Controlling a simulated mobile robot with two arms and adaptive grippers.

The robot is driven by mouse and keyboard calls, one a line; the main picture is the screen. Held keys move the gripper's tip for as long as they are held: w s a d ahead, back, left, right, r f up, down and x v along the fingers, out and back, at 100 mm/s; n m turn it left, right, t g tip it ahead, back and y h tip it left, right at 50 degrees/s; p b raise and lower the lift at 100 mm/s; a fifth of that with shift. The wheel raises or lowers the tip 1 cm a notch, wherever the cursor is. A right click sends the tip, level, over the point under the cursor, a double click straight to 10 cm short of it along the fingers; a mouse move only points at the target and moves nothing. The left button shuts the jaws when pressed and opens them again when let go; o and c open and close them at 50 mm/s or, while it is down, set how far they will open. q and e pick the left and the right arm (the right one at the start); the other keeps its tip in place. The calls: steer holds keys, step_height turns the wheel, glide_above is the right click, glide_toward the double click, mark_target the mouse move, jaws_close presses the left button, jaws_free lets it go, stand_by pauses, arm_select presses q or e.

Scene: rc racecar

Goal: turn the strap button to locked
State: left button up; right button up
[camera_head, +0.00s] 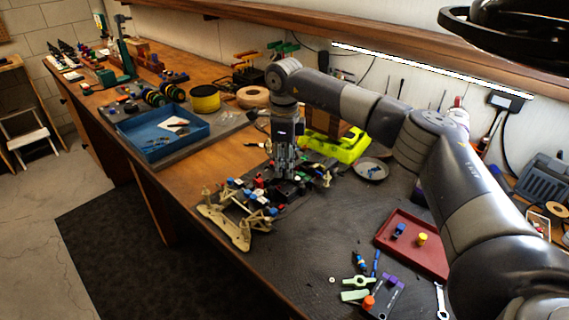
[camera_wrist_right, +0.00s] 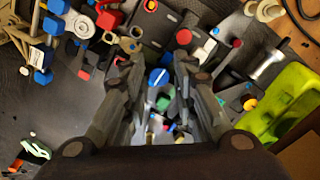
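The RC car chassis (camera_head: 238,222) lies on the dark work mat in the head view, with tan arms and small red and blue parts. My right gripper (camera_head: 284,168) points straight down over its middle. In the right wrist view a round blue button with a white line (camera_wrist_right: 158,77) shows between the two fingertips of my right gripper (camera_wrist_right: 160,68); it looks like the strap button. The fingers are apart on either side of it; I cannot tell whether they touch it. A green part (camera_wrist_right: 163,101) sits just below it. My left gripper is not in view.
A yellow-green car body (camera_head: 343,146) stands behind the chassis, close to my right gripper. A red tray (camera_head: 430,262) and loose tools lie at right. A blue tray (camera_head: 150,153) is at left. A small round dish (camera_head: 371,168) lies near my right arm.

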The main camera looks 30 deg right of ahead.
mark_target(284, 168)
steer(key=shift+r, duration=0.1)
step_height(284, 168, up, 12)
stand_by(0.5)
steer(key=shift+a, duration=0.1)
stand_by(0.4)
